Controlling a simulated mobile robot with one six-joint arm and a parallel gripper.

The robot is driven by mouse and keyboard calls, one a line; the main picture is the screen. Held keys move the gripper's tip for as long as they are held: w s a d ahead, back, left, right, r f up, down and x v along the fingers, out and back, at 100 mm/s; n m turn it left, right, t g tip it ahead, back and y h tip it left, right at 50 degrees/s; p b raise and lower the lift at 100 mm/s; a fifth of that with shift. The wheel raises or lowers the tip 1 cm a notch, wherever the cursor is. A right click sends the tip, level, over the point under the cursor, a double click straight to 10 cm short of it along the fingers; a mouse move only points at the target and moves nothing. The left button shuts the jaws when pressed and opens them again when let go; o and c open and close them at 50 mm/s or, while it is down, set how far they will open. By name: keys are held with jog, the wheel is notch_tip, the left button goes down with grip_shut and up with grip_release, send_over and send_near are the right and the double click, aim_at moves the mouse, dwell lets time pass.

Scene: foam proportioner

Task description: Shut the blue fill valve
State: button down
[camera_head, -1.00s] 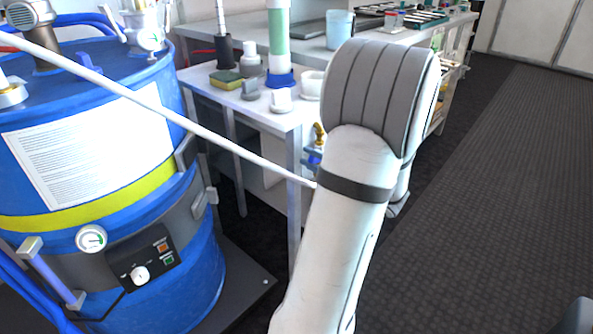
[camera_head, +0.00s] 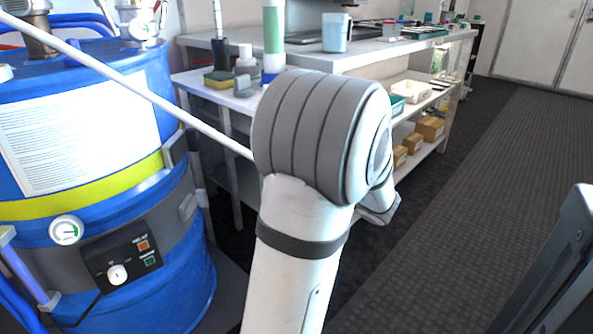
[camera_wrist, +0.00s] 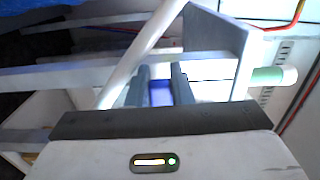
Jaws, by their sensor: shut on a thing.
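In the wrist view, the two dark fingers of my gripper (camera_wrist: 161,88) are closed on a blue piece (camera_wrist: 160,94), which looks like the handle of the blue fill valve. Only a small part of it shows between the fingers. I cannot tell how far the handle is turned. In the head view, my arm hides the valve and the gripper.
A blue drum (camera_head: 185,290) with a yellow band, a gauge (camera_head: 66,230) and a heat control box (camera_head: 122,258) stands at left. The workbench (camera_head: 400,47) stands behind my arm. The dark floor at right is clear.

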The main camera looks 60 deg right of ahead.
jog(key=shift+s+d, duration=0.15)
jog(key=c, duration=1.5)
grip_release()
jog(key=shift+s+d, duration=0.1)
jog(key=shift+o, duration=1.1)
jog(key=p+v, duration=0.2)
jog(key=v, duration=0.5)
jog(key=shift+s+a, duration=0.2)
jog(key=shift+s, duration=0.15)
